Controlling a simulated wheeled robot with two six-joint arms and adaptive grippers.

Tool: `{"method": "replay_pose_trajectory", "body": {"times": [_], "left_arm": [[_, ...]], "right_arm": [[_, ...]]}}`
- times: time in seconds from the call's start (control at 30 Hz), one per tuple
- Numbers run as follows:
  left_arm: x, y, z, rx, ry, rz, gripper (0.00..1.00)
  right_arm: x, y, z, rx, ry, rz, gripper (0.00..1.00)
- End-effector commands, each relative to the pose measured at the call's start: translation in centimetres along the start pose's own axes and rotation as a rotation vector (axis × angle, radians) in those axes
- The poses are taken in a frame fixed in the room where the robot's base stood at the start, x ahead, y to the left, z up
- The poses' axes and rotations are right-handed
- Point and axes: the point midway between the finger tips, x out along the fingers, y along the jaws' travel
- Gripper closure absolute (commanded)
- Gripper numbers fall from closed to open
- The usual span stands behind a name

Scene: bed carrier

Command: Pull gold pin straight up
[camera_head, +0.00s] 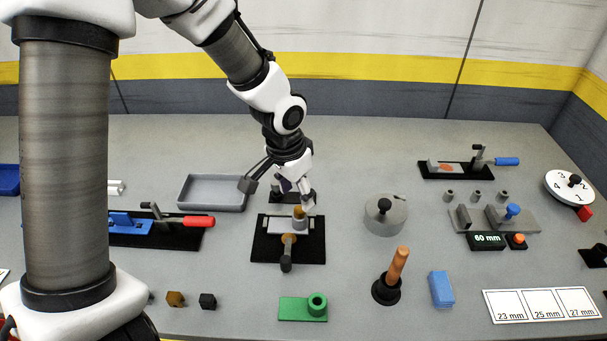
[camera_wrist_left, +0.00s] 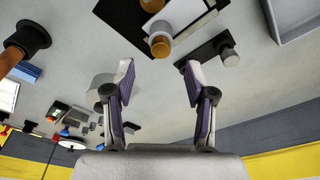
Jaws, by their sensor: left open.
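The gold pin (camera_head: 299,212) stands at the top of a light grey block on a black base plate (camera_head: 262,246) in the middle of the table. In the left wrist view the gold pin (camera_wrist_left: 160,46) shows end-on, just beyond and between the fingertips. My left gripper (camera_head: 281,193) is over the back of this fixture, fingers spread and nothing between them. In the left wrist view the open gripper (camera_wrist_left: 158,68) appears apart from the pin. The pin's lower part is hidden. My right gripper is not in view.
A lever with a dark knob (camera_head: 286,262) sticks out at the fixture's front. A smaller black fixture (camera_head: 308,197) stands just behind. A grey tray (camera_head: 213,205) is to the left, a round grey weight (camera_head: 385,224) to the right, and a green block (camera_head: 294,309) in front.

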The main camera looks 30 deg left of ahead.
Motion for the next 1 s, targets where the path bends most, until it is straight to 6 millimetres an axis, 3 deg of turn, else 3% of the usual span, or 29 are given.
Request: {"method": "replay_pose_trajectory", "body": {"times": [0.1, 0.23, 0.57, 0.73, 0.83, 0.87, 0.9, 1.0], "left_arm": [[2.5, 0.0, 0.1, 0.0, -0.005, 0.001, 0.45], [4.5, 0.0, 0.1, 0.0, -0.002, 0.0, 0.45], [5.2, 0.0, 0.0, 0.0, 0.0, 0.0, 0.45], [5.2, 0.0, 0.0, 0.0, 0.0, 0.001, 1.0], [5.3, 0.0, 0.0, 0.0, 0.0, 0.001, 1.0], [5.3, 0.0, 0.0, 0.0, 0.0, 0.001, 0.82], [5.3, 0.0, 0.0, 0.0, 0.0, 0.001, 0.96], [5.3, 0.0, 0.0, 0.0, -0.001, 0.001, 1.0]], "right_arm": [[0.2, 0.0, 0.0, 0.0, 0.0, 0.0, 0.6], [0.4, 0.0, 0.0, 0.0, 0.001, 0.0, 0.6], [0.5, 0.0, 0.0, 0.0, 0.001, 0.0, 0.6], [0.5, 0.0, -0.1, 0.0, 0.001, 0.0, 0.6], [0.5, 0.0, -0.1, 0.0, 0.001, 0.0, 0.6], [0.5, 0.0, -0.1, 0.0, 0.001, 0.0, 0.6], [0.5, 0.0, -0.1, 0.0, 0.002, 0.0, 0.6], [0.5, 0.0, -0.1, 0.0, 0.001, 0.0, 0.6]]}}
